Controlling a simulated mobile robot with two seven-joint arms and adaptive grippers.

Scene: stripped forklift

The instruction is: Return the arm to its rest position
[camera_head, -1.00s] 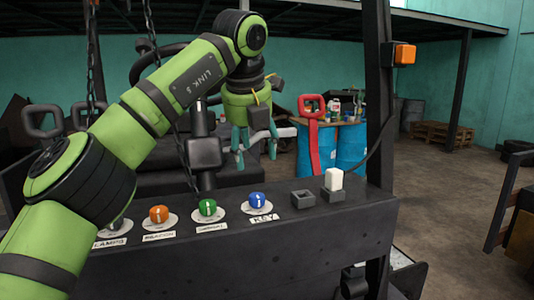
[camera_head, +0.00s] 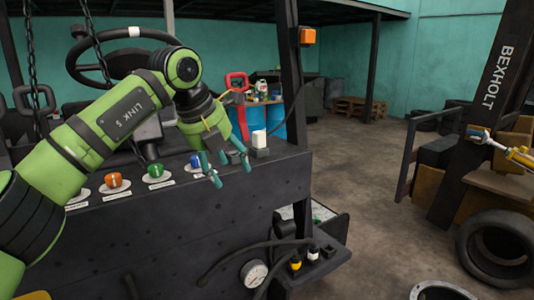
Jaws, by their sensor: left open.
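My left arm comes in from the left, green with black bands, and reaches over the forklift's dark control panel (camera_head: 180,228). My left gripper (camera_head: 232,176) has its teal fingers apart and pointing down, with nothing seen between them. It appears in front of the panel's right part, near the blue knob (camera_head: 196,161) and the dark square socket (camera_head: 236,156). I cannot tell whether it touches the panel. My right gripper is not in view.
A black post (camera_head: 292,75) rises behind. A gauge (camera_head: 254,273) hangs below. A tyre (camera_head: 497,250) lies right. Floor between is open.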

